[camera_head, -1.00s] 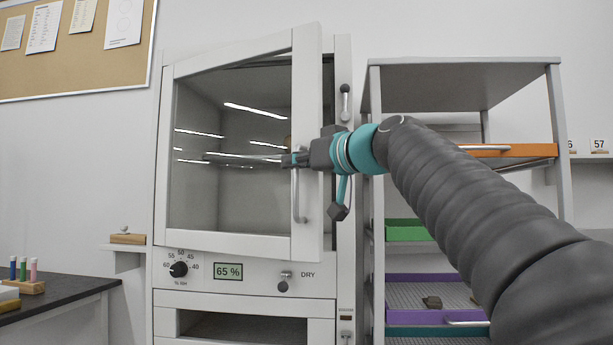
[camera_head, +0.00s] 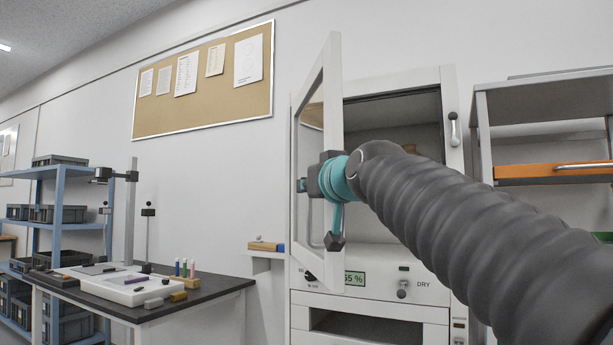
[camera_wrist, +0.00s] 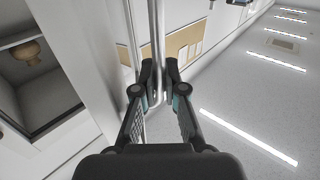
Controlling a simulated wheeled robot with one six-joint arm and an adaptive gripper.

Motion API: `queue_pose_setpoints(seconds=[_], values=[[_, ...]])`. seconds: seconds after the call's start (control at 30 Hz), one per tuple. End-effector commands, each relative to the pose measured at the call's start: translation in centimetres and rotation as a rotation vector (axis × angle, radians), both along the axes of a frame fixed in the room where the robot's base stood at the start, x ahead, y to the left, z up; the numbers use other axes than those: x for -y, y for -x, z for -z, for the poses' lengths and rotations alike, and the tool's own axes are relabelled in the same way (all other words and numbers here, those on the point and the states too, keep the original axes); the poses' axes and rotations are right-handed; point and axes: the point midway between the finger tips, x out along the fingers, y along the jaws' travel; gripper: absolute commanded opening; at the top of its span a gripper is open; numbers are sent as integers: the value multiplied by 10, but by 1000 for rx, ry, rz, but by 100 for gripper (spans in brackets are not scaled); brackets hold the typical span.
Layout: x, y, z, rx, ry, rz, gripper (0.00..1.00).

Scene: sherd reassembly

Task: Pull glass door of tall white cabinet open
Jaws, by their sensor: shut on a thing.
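The tall white cabinet (camera_head: 449,100) stands at the centre right in the head view. Its glass door (camera_head: 333,90) is hinged on the left and stands wide open, seen nearly edge-on. My gripper (camera_head: 302,185) is at the door's free edge, its fingers partly hidden behind the door frame. In the wrist view my gripper (camera_wrist: 158,82) is shut on the upright metal door handle (camera_wrist: 157,35), one finger on each side. A brownish rounded object (camera_wrist: 27,50) shows inside the cabinet at the upper left of the wrist view.
A small wall shelf (camera_head: 265,253) and a dark-topped bench (camera_head: 215,286) are on the left. Floor space between bench and cabinet is largely out of view.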

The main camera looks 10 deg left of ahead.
Motion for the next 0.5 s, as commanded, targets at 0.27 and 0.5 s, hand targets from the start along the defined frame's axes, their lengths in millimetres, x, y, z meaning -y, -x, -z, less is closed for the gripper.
queue_pose_setpoints(seconds=[0.27,0.5], values=[[-9,0,-1,3,-2,-6,0],[-12,1,-1,3,-2,-11,20]])
